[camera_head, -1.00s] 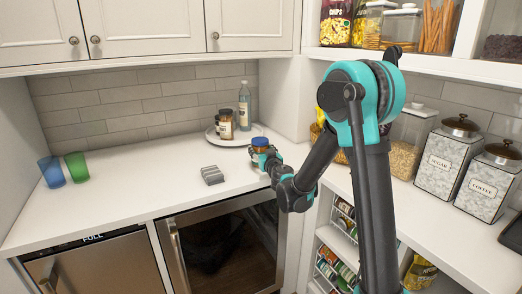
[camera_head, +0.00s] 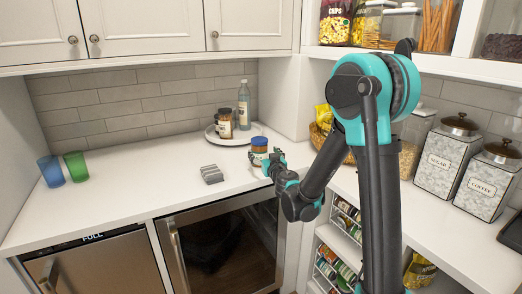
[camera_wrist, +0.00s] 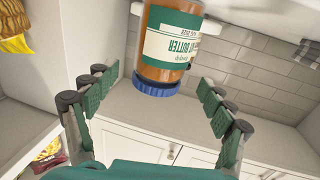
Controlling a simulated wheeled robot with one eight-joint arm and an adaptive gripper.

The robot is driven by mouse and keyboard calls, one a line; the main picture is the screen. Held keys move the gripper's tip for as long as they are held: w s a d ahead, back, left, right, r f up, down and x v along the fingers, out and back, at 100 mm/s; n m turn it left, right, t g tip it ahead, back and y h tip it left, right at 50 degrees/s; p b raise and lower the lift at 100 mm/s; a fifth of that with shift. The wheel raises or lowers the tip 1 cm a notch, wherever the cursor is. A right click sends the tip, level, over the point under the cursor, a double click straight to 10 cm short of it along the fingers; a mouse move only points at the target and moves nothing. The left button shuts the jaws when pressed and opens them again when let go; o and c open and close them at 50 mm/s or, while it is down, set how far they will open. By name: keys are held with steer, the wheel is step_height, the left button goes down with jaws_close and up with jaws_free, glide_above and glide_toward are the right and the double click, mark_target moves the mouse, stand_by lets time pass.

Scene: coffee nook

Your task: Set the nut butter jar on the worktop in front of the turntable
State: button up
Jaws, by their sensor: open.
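The nut butter jar (camera_head: 259,146), amber with a blue lid and a green and cream label, stands upright on the worktop (camera_head: 130,187), just in front of the right part of the turntable (camera_head: 254,130). My gripper (camera_head: 273,161) is just right of and in front of the jar, open and apart from it. In the wrist view the jar (camera_wrist: 168,45) appears upside down, beyond and between the spread fingers, with a gap on both sides. My gripper hides a little of the jar's lower right in the head view.
The turntable carries jars (camera_head: 225,122) and a clear bottle (camera_head: 244,104). A stack of grey coasters (camera_head: 211,174) lies left of the jar. A blue glass (camera_head: 51,171) and a green glass (camera_head: 76,167) stand far left. Canisters (camera_head: 447,159) line the right counter. The worktop's middle is clear.

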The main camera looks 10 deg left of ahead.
steer(key=v, duration=0.7)
steer(key=shift+s, duration=0.3)
steer(key=shift+d, duration=0.15)
